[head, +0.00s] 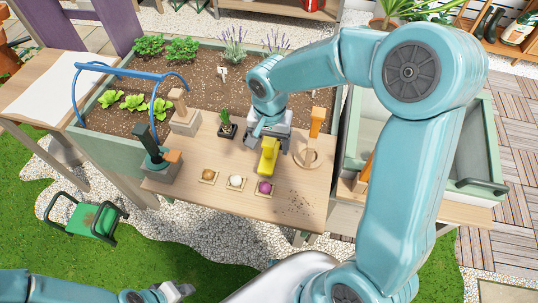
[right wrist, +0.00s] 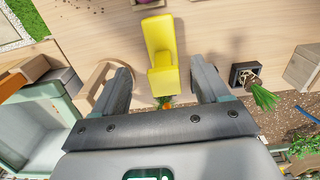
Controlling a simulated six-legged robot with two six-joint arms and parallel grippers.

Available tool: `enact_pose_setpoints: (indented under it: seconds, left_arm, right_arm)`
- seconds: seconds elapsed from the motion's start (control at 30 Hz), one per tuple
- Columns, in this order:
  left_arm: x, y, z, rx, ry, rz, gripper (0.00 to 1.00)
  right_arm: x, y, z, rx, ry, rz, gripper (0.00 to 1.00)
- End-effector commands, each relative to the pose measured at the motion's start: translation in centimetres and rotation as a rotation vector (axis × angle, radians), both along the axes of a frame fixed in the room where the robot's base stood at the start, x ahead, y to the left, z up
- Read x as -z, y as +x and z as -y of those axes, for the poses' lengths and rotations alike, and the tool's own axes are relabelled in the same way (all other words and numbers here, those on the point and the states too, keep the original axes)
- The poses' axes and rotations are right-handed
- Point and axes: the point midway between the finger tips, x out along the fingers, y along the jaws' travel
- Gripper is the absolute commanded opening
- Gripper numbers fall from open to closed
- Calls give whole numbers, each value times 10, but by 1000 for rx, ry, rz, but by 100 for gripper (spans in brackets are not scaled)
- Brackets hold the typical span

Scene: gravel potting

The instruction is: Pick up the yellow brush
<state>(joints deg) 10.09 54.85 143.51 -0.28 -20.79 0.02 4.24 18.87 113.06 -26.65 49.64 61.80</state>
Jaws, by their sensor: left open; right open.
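The yellow brush (head: 268,157) is on the wooden table, right of its middle. My right gripper (head: 269,138) is over the brush's far end. Its fingers (right wrist: 160,84) are open, one on each side of the brush, with gaps showing. Whether the brush touches the table there is hidden by the gripper. My left gripper (head: 180,291) is low at the bottom left, away from the table, open and empty.
Small trays with a brown ball (head: 208,176), a white ball (head: 236,182) and a purple ball (head: 264,187) lie in front of the brush. A potted plant (head: 227,130) stands to the left, a wooden ring stand (head: 309,157) to the right. Crumbs lie at the front right.

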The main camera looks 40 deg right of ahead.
Motion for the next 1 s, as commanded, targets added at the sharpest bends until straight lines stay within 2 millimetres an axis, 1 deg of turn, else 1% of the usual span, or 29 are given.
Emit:
enact_pose_setpoints:
  seconds: [0.2, 0.3, 0.4, 0.57, 0.6, 0.67, 0.7, 0.8, 1.0]
  left_arm:
    - [-3, 0, 0, 0, 0, 0, 43]
    - [-2, 0, 0, 0, 0, 0, 43]
    - [-2, 0, 0, 0, 0, 0, 43]
    - [-2, 0, 0, 0, 0, 0, 43]
    - [-2, 0, 0, 0, 0, 0, 43]
    - [-2, 0, 0, 0, 0, 0, 43]
    - [-2, 0, 0, 0, 0, 0, 43]
    - [-2, 0, 0, 0, 0, 0, 43]
    - [-2, 0, 0, 0, 0, 0, 43]
  right_arm:
    - [34, 7, 3, -1, 0, -7, 74]
    - [46, 8, 3, 0, 0, -4, 74]
    - [50, 8, 4, 0, -1, -2, 74]
    - [51, 9, 4, 0, 0, -1, 74]
    - [51, 9, 4, 0, 0, -1, 71]
    - [50, 9, 4, 0, 0, -1, 52]
    - [50, 9, 4, 0, 0, -1, 39]
    - [50, 9, 4, 0, 0, -1, 11]
    - [50, 9, 4, 0, 0, -1, 11]
